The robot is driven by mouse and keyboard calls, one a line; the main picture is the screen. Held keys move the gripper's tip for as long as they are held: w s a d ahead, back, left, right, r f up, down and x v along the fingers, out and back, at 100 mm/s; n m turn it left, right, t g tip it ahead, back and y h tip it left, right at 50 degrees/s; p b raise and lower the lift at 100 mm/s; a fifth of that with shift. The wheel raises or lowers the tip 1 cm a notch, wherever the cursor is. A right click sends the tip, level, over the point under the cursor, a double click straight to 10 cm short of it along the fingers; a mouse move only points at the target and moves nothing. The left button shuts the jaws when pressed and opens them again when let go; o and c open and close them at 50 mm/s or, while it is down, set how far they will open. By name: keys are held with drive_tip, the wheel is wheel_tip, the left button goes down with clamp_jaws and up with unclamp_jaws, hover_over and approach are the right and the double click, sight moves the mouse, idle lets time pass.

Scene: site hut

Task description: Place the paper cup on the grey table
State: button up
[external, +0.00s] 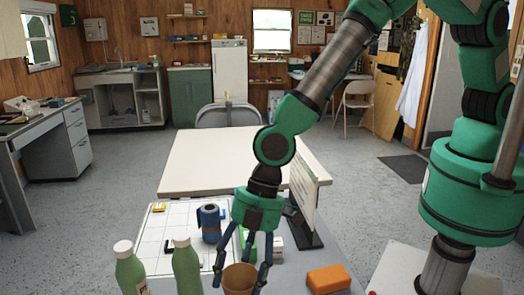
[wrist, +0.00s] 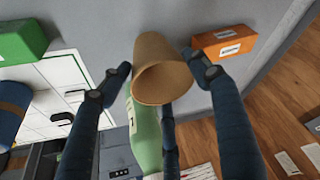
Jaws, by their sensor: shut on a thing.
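The brown paper cup (external: 240,281) is between the fingers of my gripper (external: 242,268) at the near edge of the external view. It looks upright, its open rim facing up. In the wrist view the cup (wrist: 160,58) sits at the fingertips of my gripper (wrist: 158,72), which is shut on it. The grey table (external: 291,263) lies under and around it; its bare surface (wrist: 100,22) also shows in the wrist view. I cannot tell whether the cup's base touches the table.
An orange box (external: 328,279) lies right of the cup. Two green bottles (external: 187,268) stand to its left. A blue can (external: 209,224) stands on a white gridded sheet (external: 156,238). A dark-based upright panel (external: 303,205) stands behind. A cream table (external: 205,165) is farther back.

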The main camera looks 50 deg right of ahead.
drive_tip(key=shift+f, duration=0.35)
drive_tip(key=shift+f, duration=0.15)
drive_tip(key=o, duration=0.8)
drive_tip(key=shift+r, duration=0.2)
drive_tip(key=shift+r, duration=0.3)
drive_tip(key=p+v, duration=0.1)
drive_tip(key=v, duration=1)
drive_tip(key=shift+d+r+p, duration=0.1)
drive_tip(key=shift+d+p, duration=0.05)
drive_tip(key=shift+p, duration=0.15)
